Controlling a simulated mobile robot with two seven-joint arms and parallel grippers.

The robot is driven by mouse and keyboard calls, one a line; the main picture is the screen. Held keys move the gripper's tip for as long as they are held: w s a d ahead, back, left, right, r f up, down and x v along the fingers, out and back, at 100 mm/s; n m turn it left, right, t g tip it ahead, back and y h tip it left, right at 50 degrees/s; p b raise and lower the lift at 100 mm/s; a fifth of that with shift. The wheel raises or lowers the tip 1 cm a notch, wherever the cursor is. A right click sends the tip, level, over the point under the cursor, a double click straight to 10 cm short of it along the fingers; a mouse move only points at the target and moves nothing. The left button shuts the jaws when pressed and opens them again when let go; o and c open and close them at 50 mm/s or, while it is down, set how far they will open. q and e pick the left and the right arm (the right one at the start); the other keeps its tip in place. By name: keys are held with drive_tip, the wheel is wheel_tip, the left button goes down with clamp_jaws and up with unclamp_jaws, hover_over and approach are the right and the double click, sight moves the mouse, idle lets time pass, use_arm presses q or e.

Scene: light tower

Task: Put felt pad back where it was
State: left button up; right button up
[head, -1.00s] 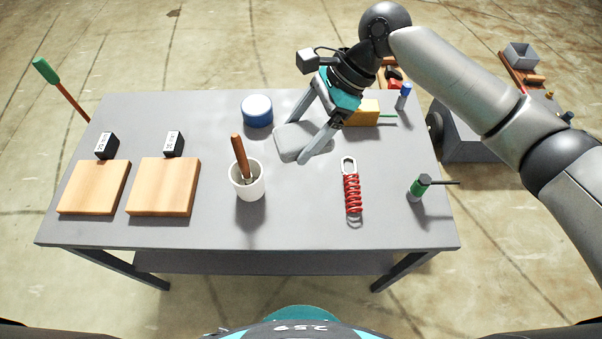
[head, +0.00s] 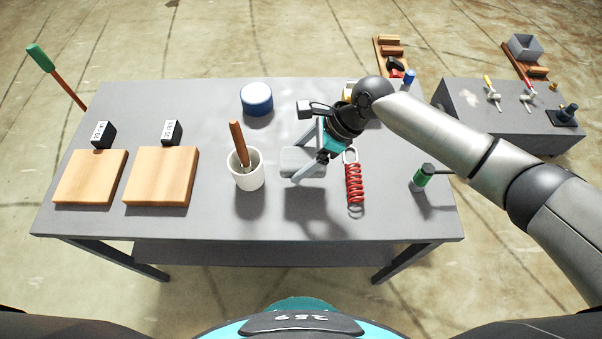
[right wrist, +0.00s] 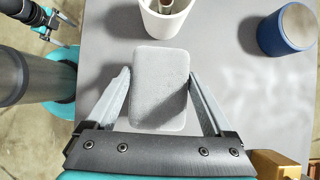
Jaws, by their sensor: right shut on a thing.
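The felt pad is a light grey, rounded rectangular block (head: 302,163). My right gripper (head: 303,157) is shut on it, with one finger against each long side. In the right wrist view the pad (right wrist: 160,88) sits between the two fingers (right wrist: 158,78). The pad is held above the grey table (head: 240,222), and a shadow falls on the tabletop in front of it. What looks like my left gripper (right wrist: 60,28) shows small at the upper left of the right wrist view; its jaws are unclear.
A white cup (head: 247,177) with a brown-handled tool stands left of the pad. A red coil with a clip (head: 355,182) lies close on its right. A blue round tin (head: 257,99) is behind. Two wooden boards (head: 160,178) lie left; a green-topped item (head: 423,175) stands right.

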drive_tip(key=shift+f, duration=0.65)
wheel_tip(320, 180, down, 4)
drive_tip(key=shift+r+b, duration=0.25)
drive_tip(key=shift+b, duration=0.7)
drive_tip(key=shift+f, duration=0.25)
use_arm(q)
drive_tip(key=shift+t, duration=0.3)
drive_tip(key=w+a+f, duration=0.2)
drive_tip(key=w, duration=0.1)
drive_tip(key=shift+w+a, duration=0.1)
drive_tip(key=shift+a, duration=0.1)
use_arm(e)
drive_tip(key=shift+f, duration=0.1)
